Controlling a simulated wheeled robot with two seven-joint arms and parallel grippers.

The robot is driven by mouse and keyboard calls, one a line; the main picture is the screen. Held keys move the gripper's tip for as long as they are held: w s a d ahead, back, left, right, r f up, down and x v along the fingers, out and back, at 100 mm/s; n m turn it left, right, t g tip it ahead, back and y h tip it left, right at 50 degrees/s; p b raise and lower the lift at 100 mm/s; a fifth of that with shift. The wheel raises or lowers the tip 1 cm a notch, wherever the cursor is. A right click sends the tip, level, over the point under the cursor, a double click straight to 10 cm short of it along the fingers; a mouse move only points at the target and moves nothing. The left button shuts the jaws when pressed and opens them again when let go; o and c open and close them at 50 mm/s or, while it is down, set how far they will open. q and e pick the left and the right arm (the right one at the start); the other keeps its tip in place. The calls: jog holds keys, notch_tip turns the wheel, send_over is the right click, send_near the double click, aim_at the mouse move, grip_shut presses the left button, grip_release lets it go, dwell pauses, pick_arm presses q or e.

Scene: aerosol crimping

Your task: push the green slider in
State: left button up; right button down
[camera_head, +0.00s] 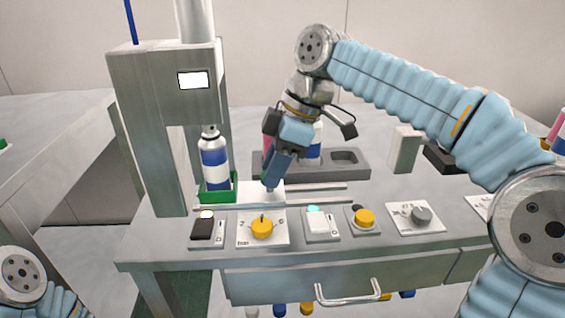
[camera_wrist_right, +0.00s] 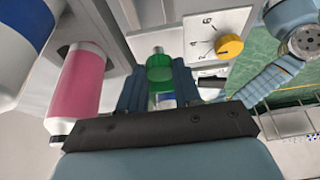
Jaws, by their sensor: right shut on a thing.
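The green slider (camera_head: 220,195) is a small green tray at the left end of the rails, under the tall press. A white-and-blue can (camera_head: 214,163) with a grey top stands upright in it. My right gripper (camera_head: 271,184) points down at the rails, to the right of the tray. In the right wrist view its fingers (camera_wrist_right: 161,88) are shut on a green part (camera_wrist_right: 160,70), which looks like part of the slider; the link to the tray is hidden. My left gripper is out of view.
The press (camera_head: 150,120) rises at the left. A grey rack (camera_head: 345,170) with cans stands behind my gripper. A pink can (camera_wrist_right: 80,90) is close to it in the wrist view. Switches and a yellow knob (camera_head: 262,228) line the front edge.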

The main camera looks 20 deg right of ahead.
jog(key=shift+a, duration=0.15)
jog(key=c, duration=0.8)
grip_release()
jog(key=shift+w+a, duration=0.1)
jog(key=shift+p+v, duration=1.45)
jog(key=shift+v, duration=5.5)
jog(key=shift+f, duration=0.1)
